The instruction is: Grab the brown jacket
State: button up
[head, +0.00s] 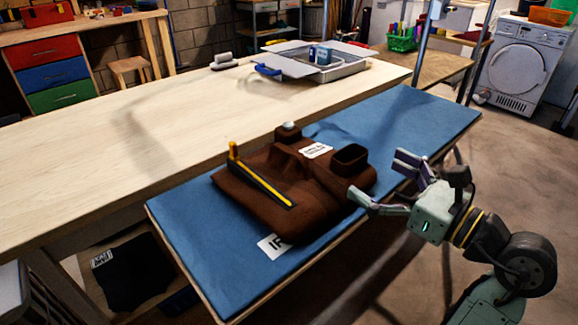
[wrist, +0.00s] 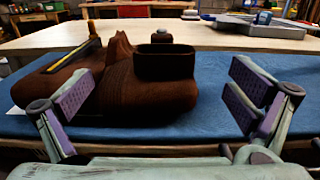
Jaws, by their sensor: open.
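The brown jacket (head: 290,205) lies in a bulky heap on the blue ironing surface (head: 420,115). In the wrist view the jacket (wrist: 125,85) fills the left and middle, partly behind the left finger, with a dark open sleeve end facing me. A yellow and black tool (head: 262,182) lies on top of it, and a white label (head: 316,151) shows on it. My gripper (head: 378,175) is open at the right side of the jacket, with one finger close to it. In the wrist view my gripper (wrist: 160,110) has its fingers wide apart with nothing held between them.
A long wooden table (head: 130,125) runs behind the blue surface, with an open grey case (head: 345,68) at its far end. A white label (head: 272,246) lies at the blue surface's front edge. A dark folded cloth (head: 135,272) sits below. The blue surface is clear at far right.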

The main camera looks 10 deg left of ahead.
aim_at(356, 166)
jog(key=x, duration=0.1)
jog(key=p+x, duration=0.1)
jog(key=x, duration=0.3)
jog(key=shift+a+f+p, duration=0.2)
jog(key=shift+f+p, duration=0.1)
jog(key=c, duration=2)
jog(key=shift+c, duration=0.8)
jog(key=shift+r, duration=0.15)
